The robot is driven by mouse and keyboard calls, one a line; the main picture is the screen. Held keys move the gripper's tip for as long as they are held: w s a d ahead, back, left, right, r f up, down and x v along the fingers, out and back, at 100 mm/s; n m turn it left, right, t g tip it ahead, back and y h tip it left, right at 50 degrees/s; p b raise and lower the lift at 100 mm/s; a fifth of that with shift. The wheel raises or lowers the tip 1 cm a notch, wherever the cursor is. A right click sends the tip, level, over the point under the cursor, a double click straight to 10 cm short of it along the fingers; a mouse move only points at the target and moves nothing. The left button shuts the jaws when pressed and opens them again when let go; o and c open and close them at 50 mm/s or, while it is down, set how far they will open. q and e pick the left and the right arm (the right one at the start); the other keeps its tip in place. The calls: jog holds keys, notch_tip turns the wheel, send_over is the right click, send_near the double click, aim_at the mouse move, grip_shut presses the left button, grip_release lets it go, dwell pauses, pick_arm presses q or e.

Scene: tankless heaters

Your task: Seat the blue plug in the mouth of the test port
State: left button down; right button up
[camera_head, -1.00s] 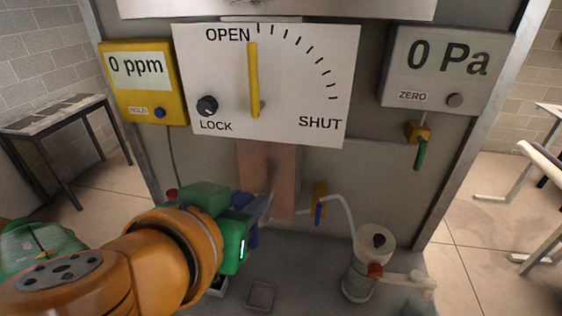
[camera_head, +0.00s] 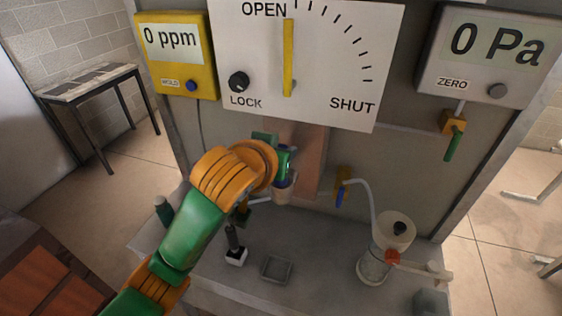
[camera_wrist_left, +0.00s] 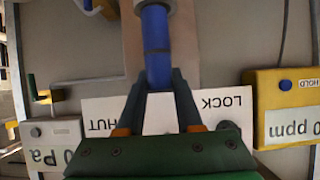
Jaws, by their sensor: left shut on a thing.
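The blue plug (camera_wrist_left: 156,35) is a long blue rod with darker bands, gripped between the two dark fingers of my left gripper (camera_wrist_left: 158,88). In the head view my left gripper (camera_head: 284,163) is in front of the copper-coloured duct, below the dial board, and a bit of the blue plug (camera_head: 280,182) shows under it. The pale, cup-like test port (camera_head: 282,195) is directly below the plug. In the wrist view the plug's far end meets the pale port rim (camera_wrist_left: 152,5) at the top edge. I cannot tell how deep it sits. My right gripper is out of view.
The dial board (camera_head: 320,100) hangs just above my gripper. A blue-handled valve (camera_head: 341,190) with a white hose is to the right, leading to a clear cylinder (camera_head: 376,265). A small grey tray (camera_head: 277,268) and a dark-handled tool (camera_head: 235,250) are on the shelf.

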pick_arm(q)
jog(key=shift+w+a+f, duration=0.1)
jog(key=shift+w+f, duration=0.2)
jog(key=f+p, duration=0.1)
jog(key=f, duration=0.2)
jog(key=shift+w+p, duration=0.3)
jog(key=shift+p, duration=0.05)
jog(key=shift+f, duration=0.35)
jog(key=shift+f, duration=0.1)
jog(key=shift+f, duration=0.15)
jog(key=c, duration=0.6)
grip_release()
